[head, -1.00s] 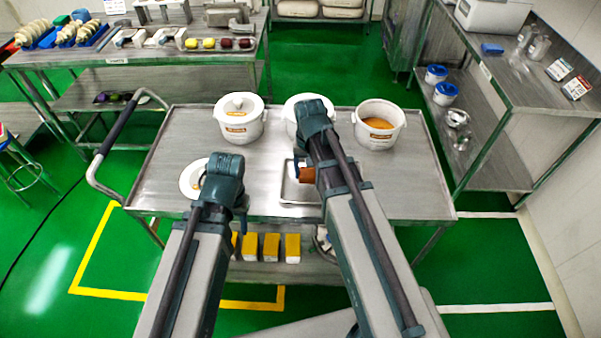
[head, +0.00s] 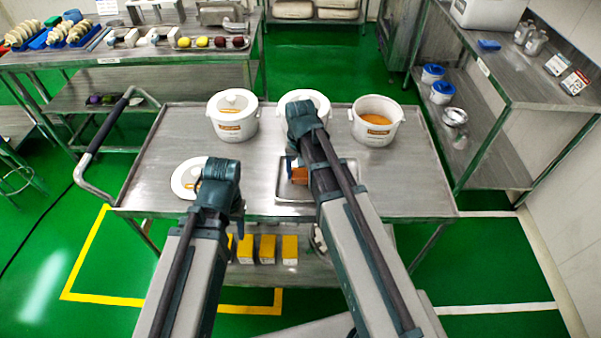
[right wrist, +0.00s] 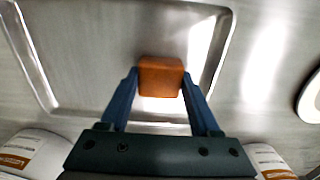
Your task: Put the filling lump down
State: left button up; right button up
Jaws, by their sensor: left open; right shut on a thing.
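The filling lump (right wrist: 160,77) is an orange-brown block between the fingertips of my right gripper (right wrist: 160,88) in the right wrist view. The gripper is shut on it, over a shallow metal tray (right wrist: 95,112). In the head view the lump (head: 298,175) shows beside my right gripper, partly hidden by the arm, within the outline of the tray (head: 284,198). I cannot tell whether the lump touches the tray. My left gripper (head: 238,208) is open and empty near the cart's front left, beside a white lid (head: 185,180).
The metal cart (head: 410,185) carries a lidded white pot (head: 232,116), a middle pot (head: 292,97) partly hidden by my right arm, and an open pot with orange filling (head: 377,121). The cart's right front is clear. A side table (head: 530,85) stands at right.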

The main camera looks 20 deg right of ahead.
aim_at(300, 173)
jog(key=shift+f, duration=0.2)
jog(key=o, duration=1.4)
jog(key=shift+r, duration=0.1)
jog(key=shift+r, duration=0.15)
notch_tip(300, 173, up, 12)
jog(key=p, duration=1.2)
jog(key=s+a+n+h, duration=0.1)
jog(key=s+a+n, duration=0.6)
jog(key=s+a, duration=0.3)
jog(key=s, duration=0.4)
jog(key=shift+s, duration=0.3)
jog(key=shift+a, duration=0.1)
